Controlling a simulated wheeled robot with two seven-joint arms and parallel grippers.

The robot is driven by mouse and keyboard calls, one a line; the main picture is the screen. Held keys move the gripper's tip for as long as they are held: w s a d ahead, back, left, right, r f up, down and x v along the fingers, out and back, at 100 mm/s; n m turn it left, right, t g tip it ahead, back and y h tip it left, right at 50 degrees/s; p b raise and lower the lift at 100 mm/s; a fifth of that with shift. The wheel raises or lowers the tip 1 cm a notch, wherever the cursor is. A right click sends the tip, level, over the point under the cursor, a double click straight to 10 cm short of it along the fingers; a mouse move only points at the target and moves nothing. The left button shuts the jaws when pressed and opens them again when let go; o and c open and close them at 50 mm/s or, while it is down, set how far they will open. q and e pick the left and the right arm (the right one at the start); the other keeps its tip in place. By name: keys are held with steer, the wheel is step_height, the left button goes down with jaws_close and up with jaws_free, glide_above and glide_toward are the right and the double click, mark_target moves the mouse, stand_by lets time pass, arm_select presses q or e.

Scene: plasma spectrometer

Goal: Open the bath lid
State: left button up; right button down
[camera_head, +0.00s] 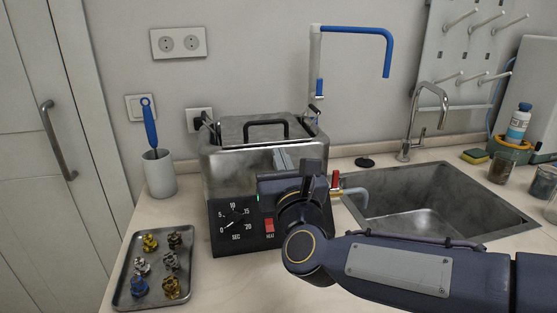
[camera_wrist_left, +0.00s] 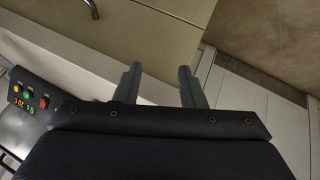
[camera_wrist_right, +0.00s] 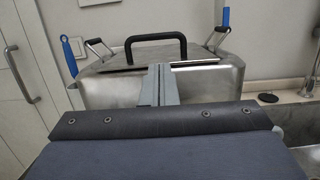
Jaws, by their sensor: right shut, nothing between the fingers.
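The bath (camera_head: 226,172) is a steel box on the counter with a dial and a red switch on its black front panel. Its lid (camera_head: 238,130) lies on top with a black handle (camera_head: 266,124) and appears closed. In the right wrist view the lid (camera_wrist_right: 122,64) and its handle (camera_wrist_right: 155,38) are just beyond my fingers. My right gripper (camera_head: 283,158) is in front of the bath's front wall, below the handle. Its fingers (camera_wrist_right: 160,70) are together and empty. My left gripper (camera_wrist_left: 158,85) shows only in its wrist view, with its fingers apart and nothing between them.
A metal tray (camera_head: 122,296) with several small fittings lies at front left. A white cup (camera_head: 159,180) with a blue-handled tool stands left of the bath. A sink (camera_head: 450,184) with a faucet (camera_head: 419,115) is at right. A blue-tipped pipe (camera_head: 357,31) rises behind the bath.

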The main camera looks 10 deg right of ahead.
mark_target(273, 136)
steer(key=w, duration=0.2)
steer(key=w+r+p, duration=0.1)
steer(key=w, duration=0.4)
steer(key=shift+w+r, duration=0.2)
steer(key=shift+w, duration=0.1)
